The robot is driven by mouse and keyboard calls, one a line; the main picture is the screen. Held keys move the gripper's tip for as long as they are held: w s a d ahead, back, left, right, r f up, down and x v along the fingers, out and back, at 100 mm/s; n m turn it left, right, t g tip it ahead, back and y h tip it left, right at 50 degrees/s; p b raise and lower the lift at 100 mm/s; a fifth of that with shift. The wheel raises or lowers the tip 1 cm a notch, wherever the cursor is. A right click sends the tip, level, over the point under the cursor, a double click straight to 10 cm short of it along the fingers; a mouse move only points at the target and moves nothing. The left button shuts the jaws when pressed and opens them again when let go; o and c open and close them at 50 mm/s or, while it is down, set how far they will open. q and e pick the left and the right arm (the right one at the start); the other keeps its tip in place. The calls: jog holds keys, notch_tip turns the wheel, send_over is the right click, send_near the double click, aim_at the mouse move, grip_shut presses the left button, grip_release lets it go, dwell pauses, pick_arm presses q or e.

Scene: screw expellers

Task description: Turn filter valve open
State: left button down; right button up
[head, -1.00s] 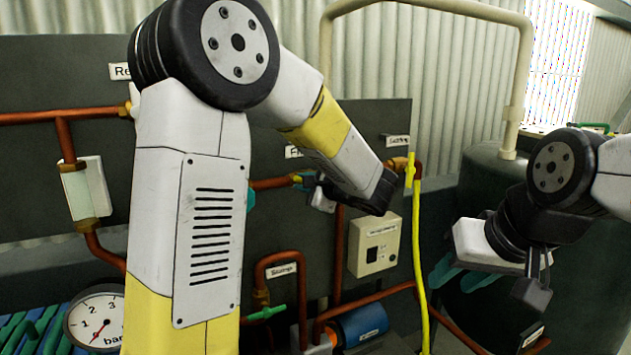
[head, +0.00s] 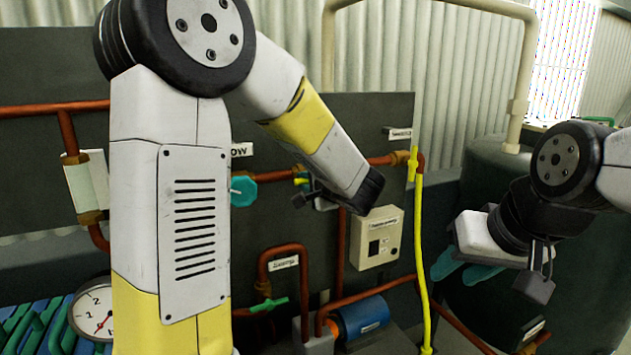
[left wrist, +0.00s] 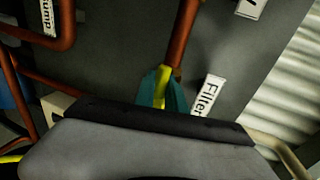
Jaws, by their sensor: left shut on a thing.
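The filter valve has a yellow handle that shows in the left wrist view (left wrist: 163,88) on a copper pipe, beside a white "Filter" label (left wrist: 208,95). My left gripper (left wrist: 163,92) has its teal fingers on either side of this handle and is shut on it. In the head view the handle (head: 301,181) is a small yellow bit beside my left gripper (head: 305,184), partly hidden by my wrist. The handle's exact angle is hard to tell. My right gripper (head: 464,270) is at the right, away from the panel, with teal fingers apart and empty.
A teal valve handle (head: 243,190) is left of my left gripper. A yellow-handled valve (head: 413,164) with a yellow hose (head: 421,260) is at the right. A beige box (head: 376,238), blue pump (head: 364,318), gauge (head: 95,314) and green tank (head: 480,190) surround it.

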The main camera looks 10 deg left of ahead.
pick_arm(q)
jog(key=shift+f, duration=0.1)
jog(key=c, duration=1.4)
grip_release()
jog(key=v, duration=0.8)
